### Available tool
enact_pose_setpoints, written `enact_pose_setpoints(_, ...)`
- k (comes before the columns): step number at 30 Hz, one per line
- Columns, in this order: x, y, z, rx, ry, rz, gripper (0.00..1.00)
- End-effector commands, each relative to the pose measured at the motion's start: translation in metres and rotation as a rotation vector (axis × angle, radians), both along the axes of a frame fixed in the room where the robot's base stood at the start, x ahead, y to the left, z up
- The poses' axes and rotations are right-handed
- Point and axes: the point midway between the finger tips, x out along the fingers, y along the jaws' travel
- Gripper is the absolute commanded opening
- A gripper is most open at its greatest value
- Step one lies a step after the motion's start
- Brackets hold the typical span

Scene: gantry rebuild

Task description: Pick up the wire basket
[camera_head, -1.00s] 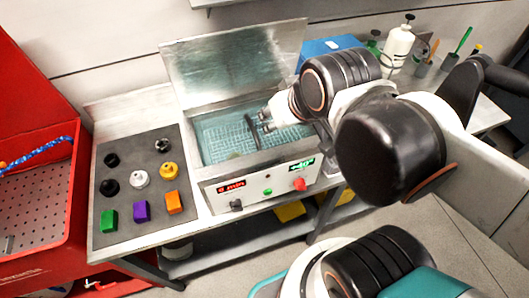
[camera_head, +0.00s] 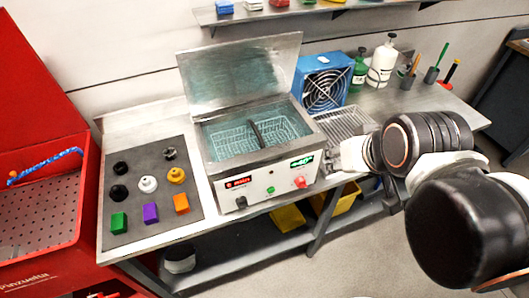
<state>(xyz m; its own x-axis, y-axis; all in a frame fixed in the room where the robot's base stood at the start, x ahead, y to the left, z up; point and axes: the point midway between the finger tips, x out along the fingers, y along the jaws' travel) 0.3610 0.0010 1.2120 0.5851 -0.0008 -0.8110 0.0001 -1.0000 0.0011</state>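The wire basket (camera_head: 236,140) sits inside the open ultrasonic bath (camera_head: 249,186), with a dark handle (camera_head: 257,134) standing across its middle. Liquid and mesh show pale teal around it. My gripper (camera_head: 333,163) is to the right of the bath, near its front right corner, apart from the basket. Its fingers are small and partly hidden by the wrist, so I cannot tell whether they are open or shut. Nothing shows held in it.
The bath's lid (camera_head: 240,75) stands open behind it. A wire rack (camera_head: 345,122) and blue fan box (camera_head: 322,80) are to the right, with bottles (camera_head: 382,63) beyond. A dark mat (camera_head: 150,200) with knobs and coloured blocks lies left. A red cabinet (camera_head: 40,230) stands far left.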

Motion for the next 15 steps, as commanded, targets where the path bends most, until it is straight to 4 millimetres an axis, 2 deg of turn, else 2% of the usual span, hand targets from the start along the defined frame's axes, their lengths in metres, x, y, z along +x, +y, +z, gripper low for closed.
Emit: enact_pose_setpoints(15, 0.001, 0.000, -0.049, 0.000, 0.000, 0.000, 0.36)
